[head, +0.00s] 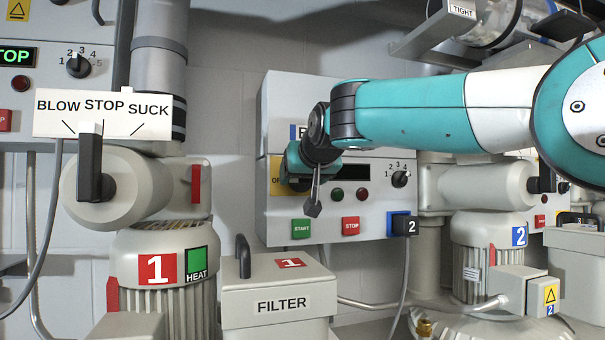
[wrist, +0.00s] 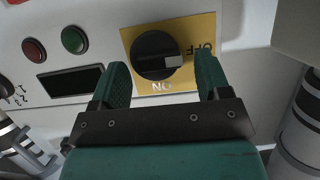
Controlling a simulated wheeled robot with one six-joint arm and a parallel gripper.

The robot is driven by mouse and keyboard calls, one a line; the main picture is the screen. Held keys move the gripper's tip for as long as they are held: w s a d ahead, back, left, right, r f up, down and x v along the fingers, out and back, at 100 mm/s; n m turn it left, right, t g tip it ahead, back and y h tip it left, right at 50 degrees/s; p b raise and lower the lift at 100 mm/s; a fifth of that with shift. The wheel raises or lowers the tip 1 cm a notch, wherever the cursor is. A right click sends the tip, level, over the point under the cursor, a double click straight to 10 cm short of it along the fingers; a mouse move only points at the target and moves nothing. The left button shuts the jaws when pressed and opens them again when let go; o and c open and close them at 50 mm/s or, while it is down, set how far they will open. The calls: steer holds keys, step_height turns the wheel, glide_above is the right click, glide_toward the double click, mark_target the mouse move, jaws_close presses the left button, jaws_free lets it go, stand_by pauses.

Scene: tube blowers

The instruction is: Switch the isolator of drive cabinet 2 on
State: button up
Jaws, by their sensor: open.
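Drive cabinet 2 (head: 340,225) stands in the middle of the head view, with a blue 2 plate (head: 399,225) at its lower right. Its isolator is a round black knob (wrist: 150,52) on a yellow plate (wrist: 187,84). In the wrist view the panel is upside down, and the knob's pale pointer lies toward OFF, not toward ON. My gripper (wrist: 161,70) is open, one finger on each side of the knob; contact cannot be told. In the head view my gripper (head: 304,177) hides the knob and most of the yellow plate (head: 275,172).
The cabinet has a dark display (head: 352,172), a speed dial (head: 400,179), a green START button (head: 301,228) and a red STOP button (head: 350,226) near my gripper. A filter box (head: 277,283) stands in front below. Blower 1 (head: 160,262) is left, blower 2 (head: 482,258) right.

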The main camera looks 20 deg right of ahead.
steer(key=c, duration=0.9)
steer(key=shift+d+f+m+t+y+b, duration=0.1)
steer(key=shift+d+m+t+y+b, duration=0.3)
steer(key=shift+m+y+b, duration=1.2)
steer(key=shift+d+f+m+t+y+b, duration=0.2)
steer(key=shift+m+t+y+b, duration=0.5)
steer(key=shift+m+b, duration=1.7)
steer(key=shift+d+f+m+t+y+b, duration=0.1)
steer(key=shift+d+m+t+y+b, duration=0.25)
steer(key=shift+m+y+b, duration=1.65)
steer(key=shift+m+h+p, duration=0.75)
steer(key=shift+m+h, duration=0.05)
steer(key=shift+r, duration=0.1)
